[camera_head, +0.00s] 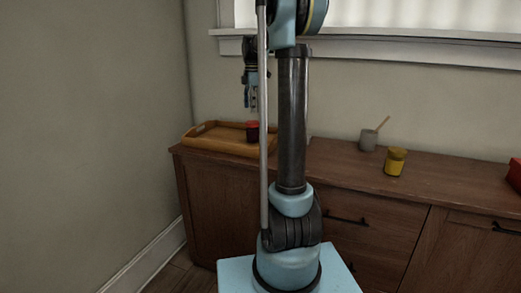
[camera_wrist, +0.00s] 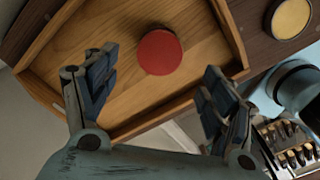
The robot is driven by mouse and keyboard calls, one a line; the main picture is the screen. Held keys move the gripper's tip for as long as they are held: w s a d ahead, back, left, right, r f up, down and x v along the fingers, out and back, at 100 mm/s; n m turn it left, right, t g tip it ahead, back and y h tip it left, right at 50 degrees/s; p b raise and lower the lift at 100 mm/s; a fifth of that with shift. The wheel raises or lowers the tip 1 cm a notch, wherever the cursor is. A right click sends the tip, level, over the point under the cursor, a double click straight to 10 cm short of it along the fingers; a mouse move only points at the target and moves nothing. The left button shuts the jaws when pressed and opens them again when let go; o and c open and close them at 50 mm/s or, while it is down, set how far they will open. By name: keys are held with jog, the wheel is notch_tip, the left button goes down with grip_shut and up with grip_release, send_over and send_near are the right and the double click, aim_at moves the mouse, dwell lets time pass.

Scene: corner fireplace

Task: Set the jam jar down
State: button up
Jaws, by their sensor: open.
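The jam jar, dark with a red lid, stands upright on the wooden tray (camera_head: 222,143) in the head view, where the jar (camera_head: 252,131) is partly hidden by my arm. In the wrist view its round red lid (camera_wrist: 160,52) shows from above, on the floor of the tray (camera_wrist: 95,25). My gripper (camera_head: 251,104) hangs above the jar, apart from it. In the wrist view my gripper (camera_wrist: 163,76) has its fingers spread wide and holds nothing. The lid lies in line with the gap between the fingers, slightly beyond the tips.
The tray sits at the left end of a wooden cabinet (camera_head: 340,165). A yellow jar (camera_head: 395,162) and a grey cup (camera_head: 368,141) with a stick stand to the right. A red object (camera_head: 515,174) is at the right edge. The wall is close on the left.

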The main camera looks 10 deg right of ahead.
jog(key=s+f+m+t, duration=0.1)
jog(key=s+f+m, duration=0.35)
jog(key=s, duration=0.65)
jog(key=s+f+m, duration=0.3)
jog(key=s+m, duration=0.2)
jog(key=s, duration=0.5)
jog(key=s+f+m+t, duration=0.1)
jog(key=s+f+m, duration=0.3)
jog(key=s, duration=0.7)
jog(key=s+f+m, duration=0.5)
jog(key=s+f, duration=0.4)
jog(key=f, duration=0.1)
jog(key=shift+a+f+m, duration=0.25)
jog(key=shift+m, duration=0.1)
